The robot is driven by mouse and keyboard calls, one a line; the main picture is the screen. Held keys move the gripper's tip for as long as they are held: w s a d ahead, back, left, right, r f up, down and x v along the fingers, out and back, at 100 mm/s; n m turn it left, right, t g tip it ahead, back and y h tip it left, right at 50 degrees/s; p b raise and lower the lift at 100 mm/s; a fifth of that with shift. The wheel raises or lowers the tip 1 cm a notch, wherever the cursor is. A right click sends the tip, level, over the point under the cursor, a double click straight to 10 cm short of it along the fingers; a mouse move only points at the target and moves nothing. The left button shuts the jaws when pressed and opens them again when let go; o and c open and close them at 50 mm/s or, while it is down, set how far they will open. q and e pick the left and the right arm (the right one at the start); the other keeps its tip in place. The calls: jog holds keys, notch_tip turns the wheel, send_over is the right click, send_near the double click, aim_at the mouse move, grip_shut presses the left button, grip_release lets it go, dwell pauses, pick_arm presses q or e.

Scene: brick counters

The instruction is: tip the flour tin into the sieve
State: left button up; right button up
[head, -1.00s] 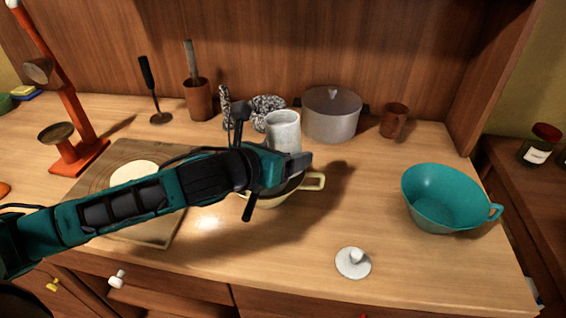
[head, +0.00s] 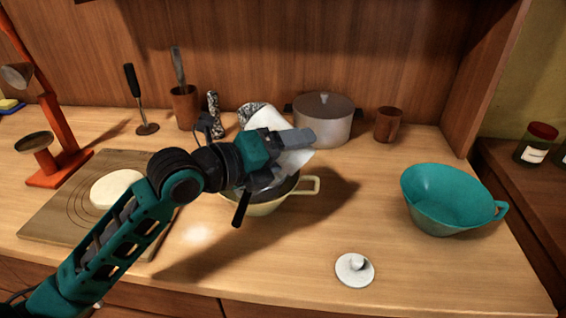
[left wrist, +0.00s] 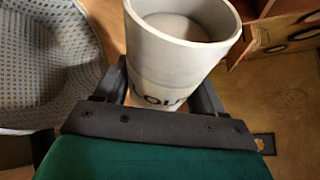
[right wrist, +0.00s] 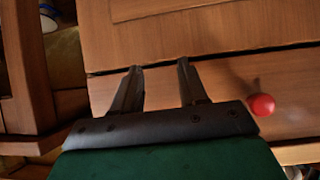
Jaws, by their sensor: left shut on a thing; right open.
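My left gripper (head: 280,152) is shut on the white flour tin (head: 295,161), which is tilted above the cream sieve (head: 307,186). The sieve stands on the counter, its handle pointing right; my gripper hides much of it. In the left wrist view the tin (left wrist: 165,62) sits between the fingers (left wrist: 160,84). Its mouth shows pale flour (left wrist: 177,27) inside, and the sieve's perforated bowl (left wrist: 45,60) is at the left. I cannot see flour falling. My right gripper (right wrist: 160,68) is open and empty before wooden drawer fronts, and is outside the head view.
A teal bowl (head: 448,197) stands right, a white knobbed lid (head: 354,270) at the front. A grey pot (head: 325,121) and brown cup (head: 388,124) stand behind. A board (head: 50,220) with dough (head: 116,188) and an orange scale (head: 66,130) are left. Counter between sieve and teal bowl is clear.

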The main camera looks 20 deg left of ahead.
aim_at(285, 128)
pick_arm(q)
jog(key=r+n, duration=0.1)
jog(key=r+n+h, duration=0.1)
jog(key=n, duration=0.1)
jog(key=shift+d+t+h+p, duration=0.2)
jog(key=shift+t+h+p, duration=0.1)
jog(key=shift+t+p, duration=0.1)
jog(key=shift+a+r+n+b, duration=0.15)
jog(key=shift+n+b, duration=0.25)
jog(key=shift+n, duration=0.1)
jog(key=shift+a+r+n+t+h+b, duration=0.25)
jog(key=shift+r+n+t, duration=0.15)
jog(key=shift+r+n, duration=0.4)
jog(key=shift+a+r+n+t+h+b, duration=0.2)
jog(key=shift+r+n+t, duration=0.25)
jog(key=shift+n, duration=0.65)
